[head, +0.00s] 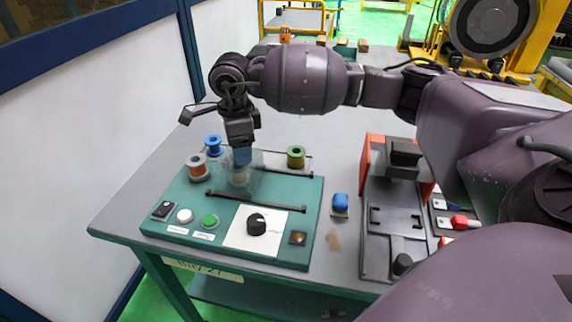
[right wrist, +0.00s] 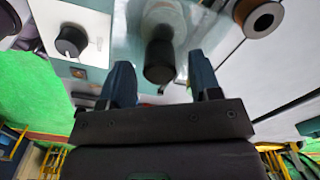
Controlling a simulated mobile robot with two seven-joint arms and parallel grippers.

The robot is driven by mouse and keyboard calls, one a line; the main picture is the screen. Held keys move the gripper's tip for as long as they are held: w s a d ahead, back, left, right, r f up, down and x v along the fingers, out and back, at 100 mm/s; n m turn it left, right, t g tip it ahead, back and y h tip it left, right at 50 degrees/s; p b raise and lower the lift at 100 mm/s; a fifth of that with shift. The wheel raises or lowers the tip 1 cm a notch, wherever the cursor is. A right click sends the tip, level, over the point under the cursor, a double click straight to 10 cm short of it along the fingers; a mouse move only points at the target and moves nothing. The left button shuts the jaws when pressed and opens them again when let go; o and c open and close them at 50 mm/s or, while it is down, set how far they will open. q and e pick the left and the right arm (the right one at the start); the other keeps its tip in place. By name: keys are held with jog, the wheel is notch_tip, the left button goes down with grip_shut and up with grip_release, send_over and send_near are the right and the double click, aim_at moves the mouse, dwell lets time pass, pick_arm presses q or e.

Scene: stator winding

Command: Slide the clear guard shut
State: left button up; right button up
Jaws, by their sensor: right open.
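The clear guard (head: 250,183) is a see-through cover on the teal winding bench unit, at the left end of two dark rails (head: 257,201). In the right wrist view it shows as a pale clear sheet (right wrist: 128,45). My right gripper (head: 241,163) points down at the guard. In the wrist view its two blue fingers (right wrist: 163,75) are apart, with a dark round knob (right wrist: 160,58) between them. I cannot tell whether the fingers touch the knob. The gripper partly hides the guard in the head view. My left gripper is not in view.
Blue (head: 213,146), orange (head: 197,167) and green (head: 296,157) spools stand around the guard. A black dial (head: 256,224), white button (head: 185,216) and green button (head: 210,221) sit in front. A grey fixture (head: 391,245) stands right. Bare table lies behind.

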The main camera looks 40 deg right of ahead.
jog(key=shift+r+p, duration=0.45)
jog(key=shift+r, duration=0.85)
jog(key=shift+r+p, duration=0.5)
jog(key=shift+r, duration=0.8)
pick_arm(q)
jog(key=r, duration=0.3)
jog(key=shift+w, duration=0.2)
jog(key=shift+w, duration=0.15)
